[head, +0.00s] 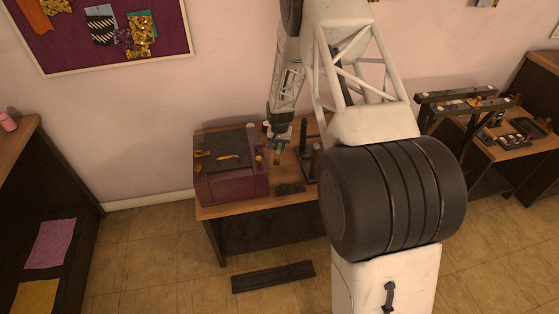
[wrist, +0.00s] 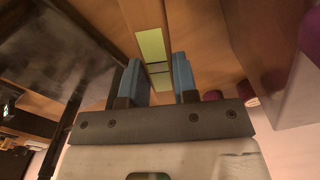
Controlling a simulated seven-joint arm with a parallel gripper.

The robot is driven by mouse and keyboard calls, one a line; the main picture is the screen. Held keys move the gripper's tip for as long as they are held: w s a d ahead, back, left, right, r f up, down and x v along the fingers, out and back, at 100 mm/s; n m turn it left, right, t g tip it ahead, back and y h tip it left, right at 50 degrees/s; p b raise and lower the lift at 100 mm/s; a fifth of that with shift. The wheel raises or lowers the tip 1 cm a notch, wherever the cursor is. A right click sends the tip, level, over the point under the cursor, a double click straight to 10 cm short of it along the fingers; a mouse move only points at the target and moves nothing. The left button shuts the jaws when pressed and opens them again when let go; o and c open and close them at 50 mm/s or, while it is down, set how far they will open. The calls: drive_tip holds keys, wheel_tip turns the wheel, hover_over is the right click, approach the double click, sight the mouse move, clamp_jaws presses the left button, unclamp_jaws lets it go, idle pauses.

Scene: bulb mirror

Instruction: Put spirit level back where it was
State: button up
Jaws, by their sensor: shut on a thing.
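The spirit level (wrist: 152,46) is a brown bar with pale green windows. In the wrist view it stands between the two blue fingers of my gripper (wrist: 158,74), which is shut on it. In the head view my gripper (head: 278,143) points down above the wooden table, beside the maroon box. The small level (head: 277,158) shows below the fingertips there. Its lower end and whether it touches the table are hard to tell.
The maroon box (head: 232,184) with a dark top fills the table's left side. A dark upright stand (head: 307,163) is close on the right, and a dark flat piece (head: 290,188) lies near the table's (head: 238,208) front edge. A dark plank (head: 273,277) lies on the floor.

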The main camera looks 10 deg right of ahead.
sight(280, 152)
drive_tip(key=shift+f, duration=1.95)
drive_tip(key=shift+f, duration=0.15)
drive_tip(key=shift+f, duration=1.75)
drive_tip(key=shift+f, duration=0.15)
drive_tip(key=o, duration=0.9)
drive_tip(key=shift+r, duration=6.2)
